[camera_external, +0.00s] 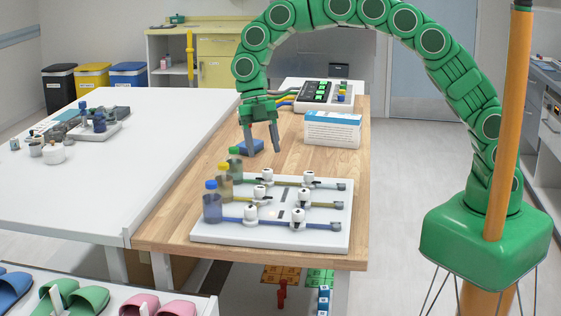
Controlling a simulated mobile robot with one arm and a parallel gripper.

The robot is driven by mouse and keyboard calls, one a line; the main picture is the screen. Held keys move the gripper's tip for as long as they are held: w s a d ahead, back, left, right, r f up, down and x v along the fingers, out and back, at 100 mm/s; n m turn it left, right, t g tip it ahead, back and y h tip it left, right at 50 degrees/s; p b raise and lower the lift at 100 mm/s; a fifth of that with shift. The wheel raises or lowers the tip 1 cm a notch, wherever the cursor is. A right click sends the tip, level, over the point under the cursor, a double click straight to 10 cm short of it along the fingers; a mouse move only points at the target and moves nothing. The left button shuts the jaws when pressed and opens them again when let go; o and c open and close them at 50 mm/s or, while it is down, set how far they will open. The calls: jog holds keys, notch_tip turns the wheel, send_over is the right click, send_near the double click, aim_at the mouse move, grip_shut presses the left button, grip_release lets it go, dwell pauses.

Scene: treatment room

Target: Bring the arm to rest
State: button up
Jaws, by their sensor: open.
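My gripper (261,150) hangs from the green arm, pointing down over the wooden table (180,226). Its two fingers are apart. A small blue block (252,147) shows behind and between the fingers; I cannot tell whether they touch it. My arm arches up from its green base on the right and comes down above the table's middle. Just in front of the gripper is a white board (240,237) with several lines and white valves.
A white and blue box (332,131) stands right of the gripper. A control box (318,95) with cables sits behind it. A white table (90,190) on the left holds a tray and small items. An orange pole (509,120) stands in front of my arm.

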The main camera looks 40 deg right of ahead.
jog(key=s+d+r+m+t, duration=0.1)
jog(key=s+d+r+m, duration=0.15)
jog(key=d+m, duration=0.45)
jog(key=s+d+r+m, duration=0.1)
jog(key=d+r+m, duration=0.25)
jog(key=d, duration=0.75)
jog(key=s+d+r+m+t, duration=0.15)
jog(key=d+r+m, duration=0.25)
jog(key=d, duration=0.5)
jog(key=s+d+f+m, duration=0.3)
jog(key=s+d+m, duration=1.4)
jog(key=s+d, duration=0.2)
jog(key=shift+d, duration=0.95)
jog(key=shift+f, duration=0.1)
